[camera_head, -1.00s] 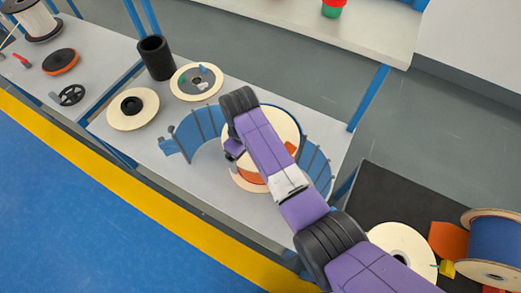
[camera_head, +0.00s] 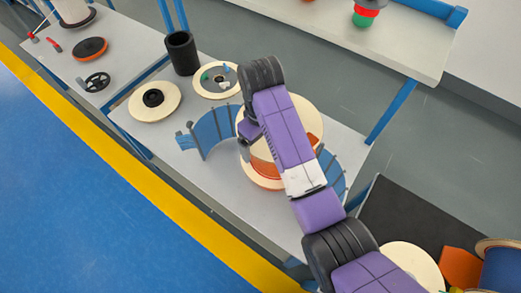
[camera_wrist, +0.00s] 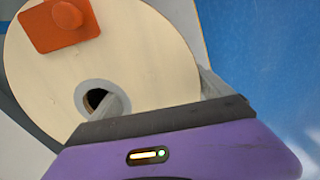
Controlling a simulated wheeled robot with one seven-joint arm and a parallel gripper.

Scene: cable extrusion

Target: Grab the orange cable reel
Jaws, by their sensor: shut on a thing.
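The orange cable reel (camera_head: 306,113) has wide cream flanges, with orange cable (camera_head: 262,168) showing between them. It is on the middle table, between curved blue panels (camera_head: 218,128), partly hidden by my arm. In the wrist view its cream flange (camera_wrist: 150,55) faces the camera, with an orange tag-like piece (camera_wrist: 60,24) and a round centre hole. My gripper (camera_wrist: 160,90) is shut on the reel: one finger is at the centre hole, the other beyond the flange's outer edge. I cannot tell whether the reel touches the table.
A black cylinder (camera_head: 182,53), a cream reel (camera_head: 137,110) and a flat reel with small parts (camera_head: 202,81) stand left on this table. A dark table (camera_head: 399,213) with more reels is at lower right. Blue floor (camera_head: 90,220) beyond the yellow stripe is clear.

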